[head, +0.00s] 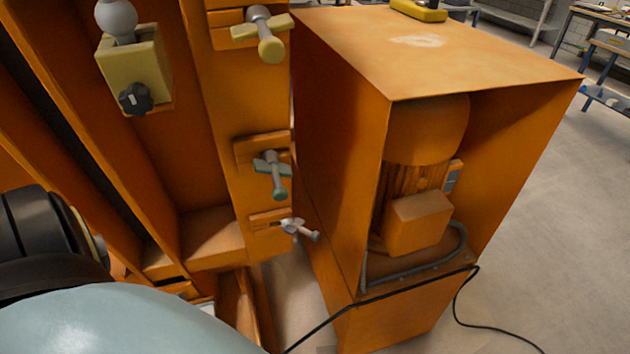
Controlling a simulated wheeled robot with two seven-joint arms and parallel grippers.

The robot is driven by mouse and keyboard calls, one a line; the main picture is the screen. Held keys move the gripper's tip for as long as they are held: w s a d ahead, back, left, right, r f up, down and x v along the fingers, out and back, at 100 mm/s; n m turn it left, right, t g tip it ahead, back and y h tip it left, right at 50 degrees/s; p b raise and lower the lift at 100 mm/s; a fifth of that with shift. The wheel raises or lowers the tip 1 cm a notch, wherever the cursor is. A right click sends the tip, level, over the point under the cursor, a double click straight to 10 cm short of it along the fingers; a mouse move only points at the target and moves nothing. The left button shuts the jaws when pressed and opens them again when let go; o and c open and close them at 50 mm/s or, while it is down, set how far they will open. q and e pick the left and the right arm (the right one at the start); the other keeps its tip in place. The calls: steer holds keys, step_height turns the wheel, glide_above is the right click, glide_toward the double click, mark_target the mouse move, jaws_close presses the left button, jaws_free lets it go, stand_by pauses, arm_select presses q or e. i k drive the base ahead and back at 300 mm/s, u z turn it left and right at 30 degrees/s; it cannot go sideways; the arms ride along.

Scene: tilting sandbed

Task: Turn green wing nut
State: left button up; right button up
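The green wing nut (272,174) sits on a bolt in an orange bracket on the upright edge of the orange sandbed frame (215,130), left of centre in the head view. Its wings look grey-green, and its stem points down and slightly right toward me. A larger yellow wing nut (265,34) is on the same edge above it. A grey-white wing nut (296,229) is on a bracket below it. Neither gripper shows in the head view, and nothing touches the green wing nut.
An orange cabinet (335,150) with a motor (419,222) inside stands close to the right of the wing nuts. A yellow block with a black knob (136,98) is at upper left. A black cable (330,319) crosses low. Grey floor (560,220) is open at right.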

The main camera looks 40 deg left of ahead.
mark_target(262, 167)
steer(key=u, duration=0.9)
steer(key=k, duration=0.8)
steer(key=u, duration=0.95)
